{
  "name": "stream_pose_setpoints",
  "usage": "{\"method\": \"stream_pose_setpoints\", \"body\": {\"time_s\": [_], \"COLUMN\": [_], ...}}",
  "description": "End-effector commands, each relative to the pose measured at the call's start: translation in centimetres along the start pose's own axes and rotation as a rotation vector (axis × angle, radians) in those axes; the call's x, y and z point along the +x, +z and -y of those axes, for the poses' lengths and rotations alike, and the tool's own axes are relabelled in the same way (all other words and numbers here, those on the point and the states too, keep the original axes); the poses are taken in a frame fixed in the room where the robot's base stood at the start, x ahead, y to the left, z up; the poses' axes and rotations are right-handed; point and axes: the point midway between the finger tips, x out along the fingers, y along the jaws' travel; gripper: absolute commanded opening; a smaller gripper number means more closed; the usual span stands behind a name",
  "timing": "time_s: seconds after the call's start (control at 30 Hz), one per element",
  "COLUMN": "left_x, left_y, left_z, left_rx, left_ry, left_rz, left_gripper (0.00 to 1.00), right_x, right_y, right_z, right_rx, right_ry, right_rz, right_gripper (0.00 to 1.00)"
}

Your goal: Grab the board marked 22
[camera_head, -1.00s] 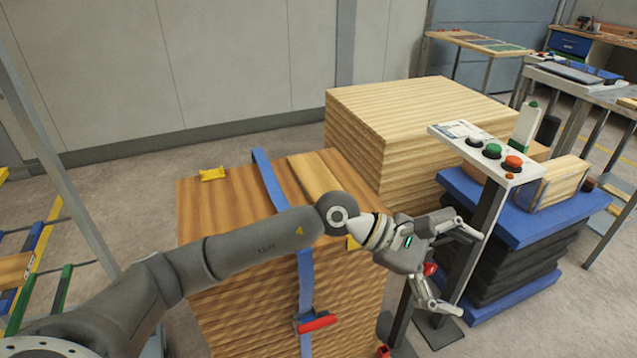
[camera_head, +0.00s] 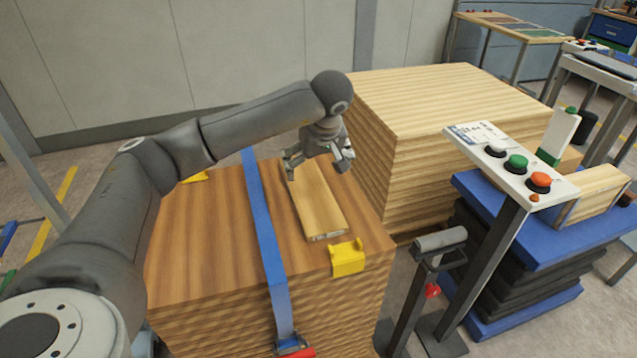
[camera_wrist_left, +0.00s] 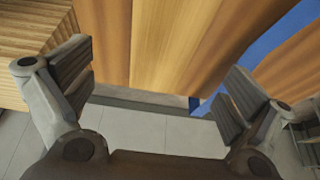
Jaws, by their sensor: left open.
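A lighter loose board (camera_head: 322,212) lies flat on top of the strapped wood stack (camera_head: 205,235), to the right of the blue strap. Its near end carries a small mark that I cannot read. My left gripper (camera_head: 318,163) is over the far part of this board, pointing down, with its fingers apart and nothing held. Its fingers hide part of the board. In the left wrist view the open left gripper (camera_wrist_left: 158,90) has wood surface between and beyond its fingers, including a paler strip (camera_wrist_left: 160,40). My right gripper is not in view.
A blue strap (camera_head: 262,220) crosses the stack, and a yellow corner piece (camera_head: 347,258) sits at its near edge. A taller pale wood stack (camera_head: 440,105) stands close behind right. A button panel (camera_head: 510,165) and a grey cylinder on a post (camera_head: 440,240) stand right.

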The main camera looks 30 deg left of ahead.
Motion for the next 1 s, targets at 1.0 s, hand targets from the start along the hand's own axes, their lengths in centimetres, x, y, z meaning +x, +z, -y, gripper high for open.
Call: {"method": "stream_pose_setpoints", "body": {"time_s": [1.0], "left_x": [9.3], "left_y": [0.1], "left_z": [0.2], "left_rx": [0.000], "left_ry": [0.002], "left_rz": [0.002], "left_gripper": [0.97], "right_x": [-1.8], "right_y": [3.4], "right_z": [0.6], "right_rx": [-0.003], "right_ry": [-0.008], "right_rz": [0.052], "right_gripper": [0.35]}}
